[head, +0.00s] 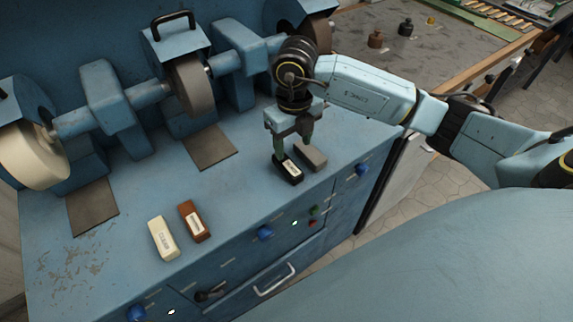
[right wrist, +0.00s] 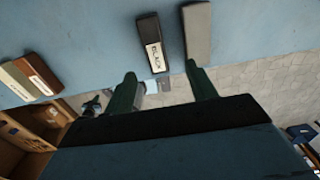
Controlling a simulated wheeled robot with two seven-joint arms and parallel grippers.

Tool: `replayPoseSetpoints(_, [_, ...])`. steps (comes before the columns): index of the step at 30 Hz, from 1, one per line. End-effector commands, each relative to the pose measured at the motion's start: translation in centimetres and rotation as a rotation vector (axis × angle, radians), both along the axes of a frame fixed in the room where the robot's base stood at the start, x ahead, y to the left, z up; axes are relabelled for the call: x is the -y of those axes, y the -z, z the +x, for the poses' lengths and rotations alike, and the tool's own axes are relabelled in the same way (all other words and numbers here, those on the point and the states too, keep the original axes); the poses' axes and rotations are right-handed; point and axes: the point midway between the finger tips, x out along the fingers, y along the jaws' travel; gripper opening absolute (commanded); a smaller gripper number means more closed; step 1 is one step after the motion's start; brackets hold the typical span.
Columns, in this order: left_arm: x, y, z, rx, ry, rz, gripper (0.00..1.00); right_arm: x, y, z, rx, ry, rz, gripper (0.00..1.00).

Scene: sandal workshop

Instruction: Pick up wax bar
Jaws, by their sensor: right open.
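Several wax bars lie on the blue bench top. A black bar with a white label (head: 291,174) lies under my right gripper (head: 292,148), and a grey bar (head: 311,157) lies close to its right. A brown bar (head: 194,222) and a cream bar (head: 163,239) lie side by side farther left. In the right wrist view, my right gripper (right wrist: 162,76) is open and empty. The black bar (right wrist: 151,42) lies ahead between the lines of the two fingers, and the grey bar (right wrist: 197,31) lies ahead of the right finger. My left gripper is not in view.
Grinding wheels, including a grey one (head: 192,85) and a pale one (head: 33,155), stand along the back of the bench. Blue knobs (head: 265,233) and a drawer handle (head: 274,279) are on its front. The bench top between brown and black bars is clear.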

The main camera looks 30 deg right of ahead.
Motion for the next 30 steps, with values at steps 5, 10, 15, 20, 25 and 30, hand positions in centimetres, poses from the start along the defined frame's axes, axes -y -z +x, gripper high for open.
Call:
replayPoseSetpoints(5, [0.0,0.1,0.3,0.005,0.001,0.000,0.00,-0.1,1.9,0.0,0.000,0.000,0.001,0.56])
replayPoseSetpoints(10, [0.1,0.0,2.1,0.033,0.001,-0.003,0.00,-0.4,3.4,0.0,-0.003,0.000,0.002,0.56])
replayPoseSetpoints(15, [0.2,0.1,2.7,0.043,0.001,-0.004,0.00,-0.8,6.0,0.0,-0.001,0.001,0.001,0.56])
replayPoseSetpoints(20, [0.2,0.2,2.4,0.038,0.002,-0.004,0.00,-0.7,7.3,0.0,0.000,0.001,0.000,0.56])
replayPoseSetpoints(25, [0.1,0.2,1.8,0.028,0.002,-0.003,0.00,-0.7,7.3,0.1,0.002,0.000,0.000,0.56])
replayPoseSetpoints(30, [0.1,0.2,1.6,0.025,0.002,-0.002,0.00,-0.7,7.3,0.1,0.002,0.000,0.000,0.42])
